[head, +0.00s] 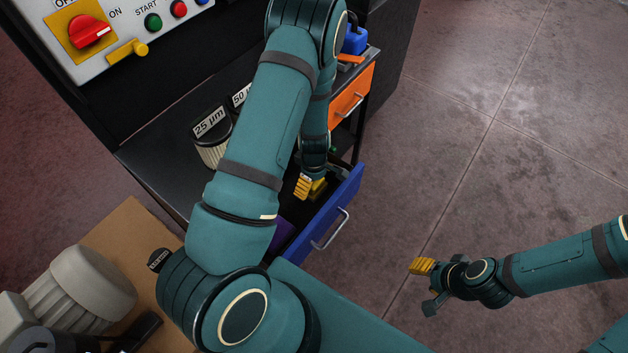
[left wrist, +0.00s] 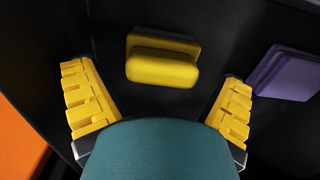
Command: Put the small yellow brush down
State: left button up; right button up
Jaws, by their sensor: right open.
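The small yellow brush (left wrist: 162,60) lies in the open blue drawer (head: 334,215), on the dark drawer floor. It shows a rounded bar in front of a flatter block. My left gripper (head: 303,186) is in the drawer, and its two yellow fingers are spread wide in the left wrist view (left wrist: 155,76). The brush is between and beyond the fingers, with a gap on both sides; neither finger touches it. In the head view my left arm hides much of the drawer. My right gripper (head: 428,287) is open and empty over the floor at the right.
A purple block (left wrist: 285,73) lies in the drawer right of the brush, close to the right finger. An orange drawer (head: 350,95) is above. A filter labelled 25 µm (head: 212,140) stands on the dark cabinet top. The floor at the right is clear.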

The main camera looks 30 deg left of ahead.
dwell(0.3)
pick_arm(q)
notch_tip(320, 180, up, 14)
jog(key=p, duration=0.3)
jog(key=shift+s+a+f+p, duration=0.2)
jog(key=shift+s+p, duration=0.1)
jog(key=shift+p, duration=0.1)
